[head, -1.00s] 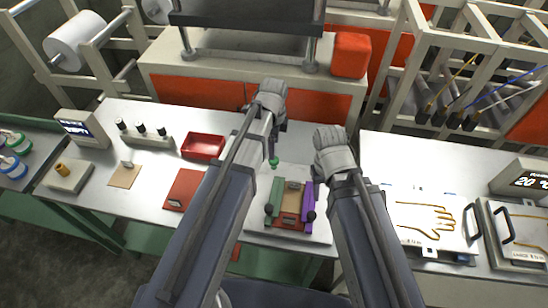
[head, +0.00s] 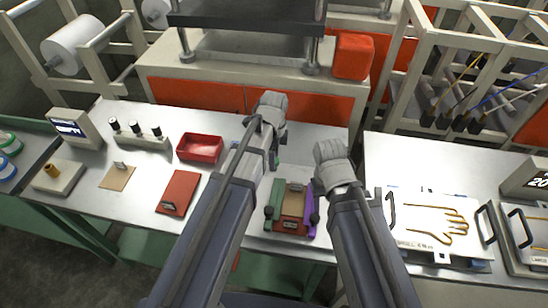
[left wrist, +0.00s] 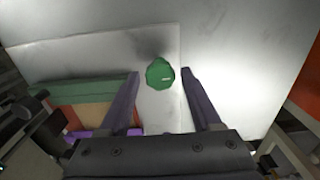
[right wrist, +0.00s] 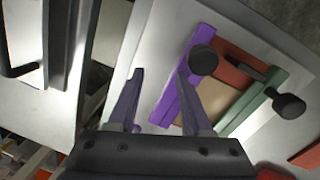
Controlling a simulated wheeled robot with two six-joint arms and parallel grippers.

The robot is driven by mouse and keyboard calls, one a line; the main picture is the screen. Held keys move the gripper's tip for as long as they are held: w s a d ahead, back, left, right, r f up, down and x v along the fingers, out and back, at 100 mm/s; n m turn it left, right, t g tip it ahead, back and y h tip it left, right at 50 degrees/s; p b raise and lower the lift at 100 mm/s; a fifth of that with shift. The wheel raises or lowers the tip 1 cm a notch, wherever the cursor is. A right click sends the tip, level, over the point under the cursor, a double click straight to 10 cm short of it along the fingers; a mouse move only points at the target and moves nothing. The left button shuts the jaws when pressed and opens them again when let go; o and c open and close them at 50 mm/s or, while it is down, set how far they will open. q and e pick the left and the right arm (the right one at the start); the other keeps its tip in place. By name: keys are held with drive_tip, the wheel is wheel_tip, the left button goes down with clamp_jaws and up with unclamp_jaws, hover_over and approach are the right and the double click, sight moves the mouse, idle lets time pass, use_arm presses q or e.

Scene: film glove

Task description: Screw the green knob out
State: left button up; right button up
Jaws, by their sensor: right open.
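The green knob (left wrist: 160,73) sits on a pale metal plate in the left wrist view. In the head view only a bit of the knob (head: 275,161) shows by my left gripper. My left gripper (left wrist: 159,85) is open, with its fingers on either side of the knob, apart from it. Beside the knob is a fixture with a green bar (head: 277,196), a purple bar (head: 309,200) and a red-brown frame (head: 291,224). My right gripper (right wrist: 160,75) is open and empty over the plate, beside the purple bar (right wrist: 190,75). Its fingertips are hidden in the head view.
A red tray (head: 200,148), a dark red block (head: 178,192) and a stand with several black-topped posts (head: 138,133) are on the table left. A red box (head: 352,56) stands at the back. A plate with a gold hand outline (head: 430,222) lies right.

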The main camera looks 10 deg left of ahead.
use_arm(q)
clamp_jaws()
idle(0.3)
drive_tip(key=n, duration=0.9)
drive_tip(key=shift+n, duration=0.3)
drive_tip(key=n, duration=0.4)
drive_tip(key=shift+n, duration=2.1)
